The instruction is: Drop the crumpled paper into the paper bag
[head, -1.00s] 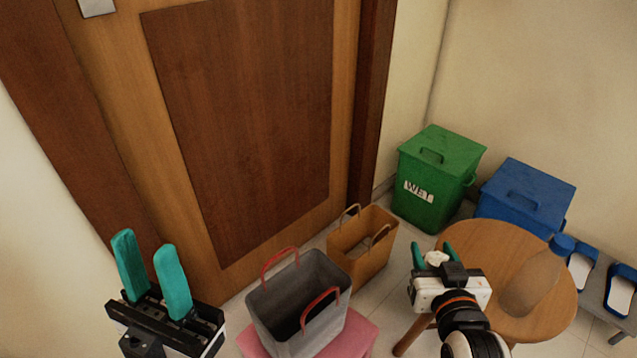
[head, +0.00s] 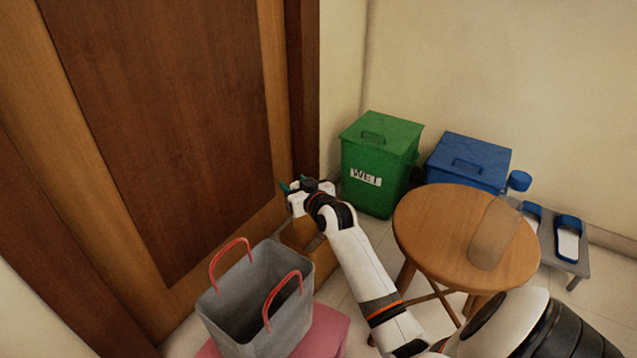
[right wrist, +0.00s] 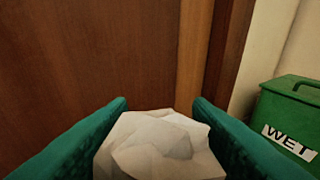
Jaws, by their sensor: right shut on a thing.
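The crumpled paper (right wrist: 160,148) is white and sits between the two green fingers of my right gripper (head: 295,186) in the right wrist view. My right gripper is shut on it. My left gripper is out of view.
A round wooden table (head: 435,222) with a bottle (head: 495,235) is to the right. A green bin (head: 378,160) and a blue bin (head: 468,160) stand behind.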

